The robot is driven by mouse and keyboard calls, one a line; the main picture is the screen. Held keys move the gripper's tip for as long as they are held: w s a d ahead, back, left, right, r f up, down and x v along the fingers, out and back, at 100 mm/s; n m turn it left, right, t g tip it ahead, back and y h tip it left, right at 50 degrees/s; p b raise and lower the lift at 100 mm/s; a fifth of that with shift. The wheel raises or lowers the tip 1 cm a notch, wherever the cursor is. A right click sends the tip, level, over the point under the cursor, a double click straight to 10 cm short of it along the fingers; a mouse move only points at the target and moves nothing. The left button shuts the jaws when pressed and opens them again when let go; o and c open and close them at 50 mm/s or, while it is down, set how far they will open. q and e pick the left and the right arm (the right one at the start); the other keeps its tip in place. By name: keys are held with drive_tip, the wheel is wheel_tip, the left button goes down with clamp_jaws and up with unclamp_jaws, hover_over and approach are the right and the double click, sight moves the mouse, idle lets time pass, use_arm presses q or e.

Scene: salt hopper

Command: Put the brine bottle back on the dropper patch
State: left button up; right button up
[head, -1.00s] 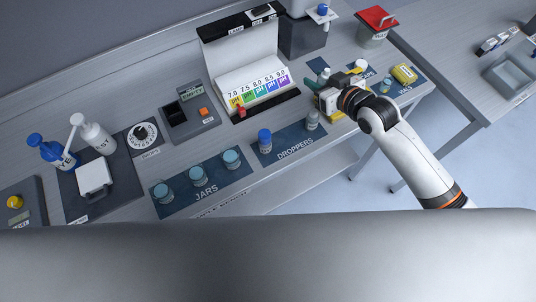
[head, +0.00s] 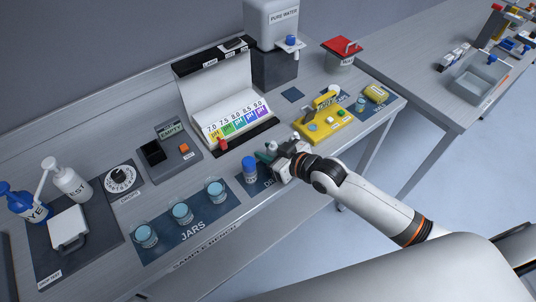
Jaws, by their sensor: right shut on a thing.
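I cannot tell whether the held bottle touches the patch. A blue-capped bottle (head: 250,171) stands upright on the patch, just left of the gripper. My left gripper is not in view.
Behind the gripper are the pH colour chart (head: 238,121) and a yellow device (head: 322,124). A water dispenser (head: 272,42) and red-lidded bin (head: 343,55) stand at the back.

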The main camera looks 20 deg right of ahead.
drive_tip(key=shift+f, duration=0.8)
drive_tip(key=shift+f, duration=0.2)
drive_tip(key=o, duration=1)
drive_tip(key=shift+c, duration=0.2)
drive_tip(key=shift+r, duration=0.1)
drive_tip(key=shift+r, duration=0.2)
drive_tip(key=b+v, duration=0.1)
drive_tip(key=v, duration=1.1)
